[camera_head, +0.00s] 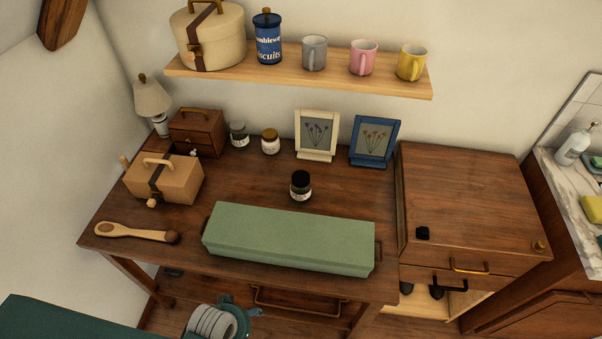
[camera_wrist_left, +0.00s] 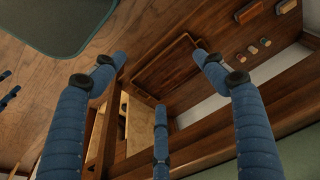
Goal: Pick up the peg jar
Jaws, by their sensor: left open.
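Several small jars stand on the brown desk (camera_head: 190,225) in the head view. One with a black lid (camera_head: 301,186) stands alone behind the long green box. One with a dark lid (camera_head: 238,134) and one with a brown lid (camera_head: 270,141) stand near the wall. I cannot tell which is the peg jar. My left gripper (camera_head: 246,314) is partly in view at the bottom edge, in front of the desk and well away from the jars. In the left wrist view its blue fingers (camera_wrist_left: 155,75) are spread and empty. My right gripper is not in view.
The green box (camera_head: 290,237) lies along the desk's front. A wooden case (camera_head: 165,178) and brush (camera_head: 135,232) are on the left. Two picture frames (camera_head: 317,135) stand behind. A shelf (camera_head: 300,77) above holds mugs and a blue tin (camera_head: 268,40).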

